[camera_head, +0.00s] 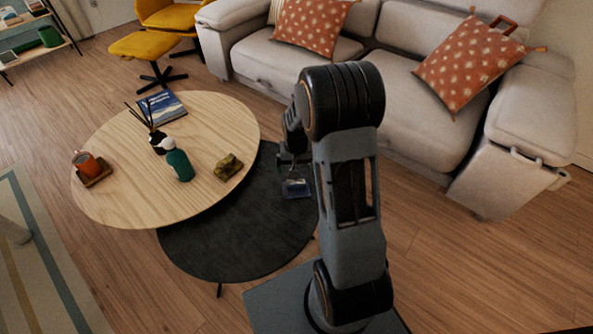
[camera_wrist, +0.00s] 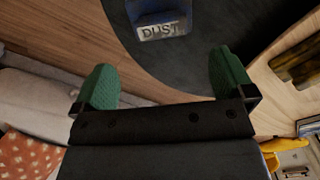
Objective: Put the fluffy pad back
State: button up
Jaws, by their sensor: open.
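I cannot make out a fluffy pad in either view. A blue box labelled DUST (camera_wrist: 160,30) sits on the dark round table; it shows small in the head view (camera_head: 296,188), near that table's right edge. Its inside is not clear to me. My gripper (camera_wrist: 164,78) is open, with green pads on its fingers and nothing between them. The box lies beyond the fingertips in the wrist view, roughly centred between them and apart from them. In the head view my arm partly hides the gripper, which is above the box.
The dark table (camera_head: 205,250) is partly under a wooden table (camera_head: 125,195). A sofa (camera_head: 420,110) stands behind.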

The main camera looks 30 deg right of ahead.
jog(key=s+a+r+n+t, duration=0.1)
jog(key=s+a+r+n, duration=0.1)
jog(key=s+a+r, duration=0.2)
jog(key=s+a+r+n+t, duration=0.1)
jog(key=s+a+r, duration=0.4)
jog(key=s+r, duration=0.6)
notch_tip(320, 180, up, 2)
jog(key=shift+s+r+n+t, duration=0.1)
jog(key=shift+s+n+t, duration=0.2)
jog(key=shift+n+t, duration=0.15)
